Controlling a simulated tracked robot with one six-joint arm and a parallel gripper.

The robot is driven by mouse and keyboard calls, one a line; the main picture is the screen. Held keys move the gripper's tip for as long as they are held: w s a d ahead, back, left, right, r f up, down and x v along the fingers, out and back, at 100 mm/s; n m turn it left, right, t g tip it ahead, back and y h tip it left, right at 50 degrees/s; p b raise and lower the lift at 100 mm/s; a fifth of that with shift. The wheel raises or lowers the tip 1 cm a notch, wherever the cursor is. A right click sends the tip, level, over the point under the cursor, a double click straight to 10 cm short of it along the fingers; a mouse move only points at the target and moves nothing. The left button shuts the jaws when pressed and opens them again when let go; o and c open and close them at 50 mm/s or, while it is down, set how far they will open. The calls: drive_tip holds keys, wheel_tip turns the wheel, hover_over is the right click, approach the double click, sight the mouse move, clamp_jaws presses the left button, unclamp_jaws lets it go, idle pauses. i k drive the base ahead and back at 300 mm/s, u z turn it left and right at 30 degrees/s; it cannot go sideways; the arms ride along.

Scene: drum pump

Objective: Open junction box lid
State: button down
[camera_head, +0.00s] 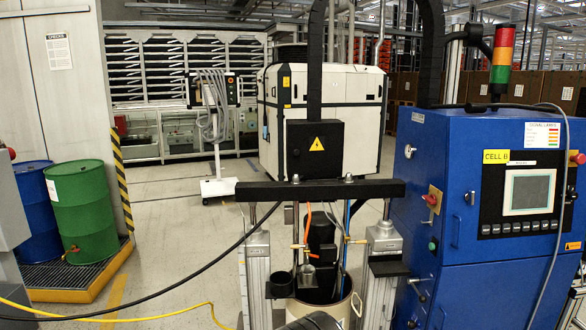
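The black junction box (314,147) stands upright on the dark crossbeam (321,192) of the drum pump, near the middle of the head view. Its front face is a flat dark lid with a yellow triangular warning sign. The lid looks flush with the box, and the inside is hidden. A thick black conduit rises from the top of the box. I cannot make out my gripper in this view. A dark rounded part shows at the bottom edge, below the pump, but I cannot tell what it is.
Two upright columns carry the crossbeam, with a pale drum (326,307) and hoses between them. A blue control cabinet (476,200) stands close on the right. Green (82,210) and blue drums stand on a left pallet. A black cable and a yellow cable cross the left floor.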

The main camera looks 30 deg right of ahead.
sight(316, 149)
drive_tip(key=k, duration=0.7)
drive_tip(key=u, duration=0.3)
drive_tip(key=i, duration=1.05)
drive_tip(key=u, duration=0.4)
drive_tip(key=i, duration=1)
drive_tip(key=z, duration=0.1)
